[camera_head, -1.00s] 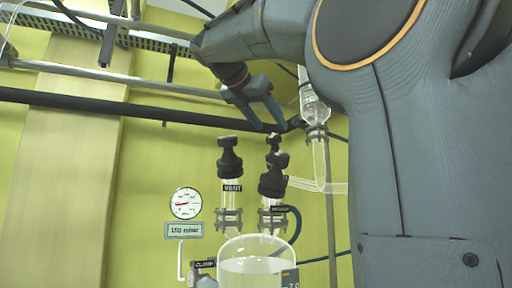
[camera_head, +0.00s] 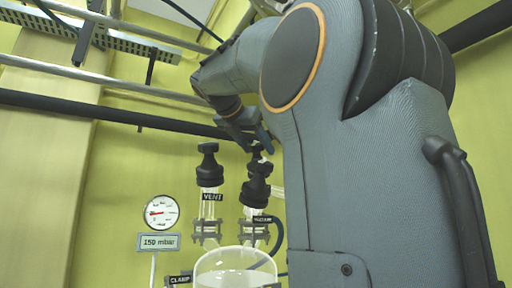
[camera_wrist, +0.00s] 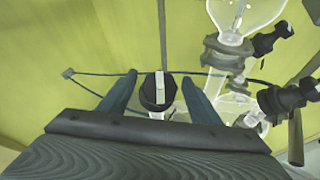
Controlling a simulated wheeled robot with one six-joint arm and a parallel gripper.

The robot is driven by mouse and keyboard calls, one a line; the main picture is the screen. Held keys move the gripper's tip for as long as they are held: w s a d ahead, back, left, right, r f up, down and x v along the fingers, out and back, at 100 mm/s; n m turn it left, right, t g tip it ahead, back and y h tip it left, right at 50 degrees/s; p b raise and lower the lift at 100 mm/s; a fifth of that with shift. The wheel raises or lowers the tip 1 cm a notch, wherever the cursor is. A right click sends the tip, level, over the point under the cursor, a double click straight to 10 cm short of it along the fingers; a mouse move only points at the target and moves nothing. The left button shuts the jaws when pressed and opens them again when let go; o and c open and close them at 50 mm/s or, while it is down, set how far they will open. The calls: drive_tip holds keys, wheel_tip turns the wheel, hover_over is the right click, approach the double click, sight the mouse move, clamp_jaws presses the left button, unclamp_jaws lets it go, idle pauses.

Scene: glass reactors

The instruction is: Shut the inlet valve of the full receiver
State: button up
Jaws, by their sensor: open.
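My gripper (camera_head: 256,142) is open, pointing down at the top of a black valve knob (camera_head: 257,152) behind the front valves. In the wrist view, my open gripper (camera_wrist: 158,78) has its fingers on either side of a black knob (camera_wrist: 158,92) with a pale bar across its top; a gap shows on each side. The glass receiver (camera_head: 235,262) is at the bottom of the head view, cut off by the frame, with liquid inside. Above it stand a black-capped valve (camera_head: 209,165) labelled VENT and another black-capped valve (camera_head: 256,185), its label too small to read surely.
A round gauge (camera_head: 161,212) and a display (camera_head: 158,241) reading 150 mbar are on the left. A dark horizontal pipe (camera_head: 100,112) crosses behind. In the wrist view, a glass vessel (camera_wrist: 245,15) and black knobs (camera_wrist: 287,98) stand close on the right.

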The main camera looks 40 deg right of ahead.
drive_tip(key=c, duration=1.1)
drive_tip(key=shift+o, duration=0.2)
drive_tip(key=shift+m+g+p, duration=0.3)
drive_tip(key=shift+m+p, duration=0.2)
drive_tip(key=shift+p, duration=0.3)
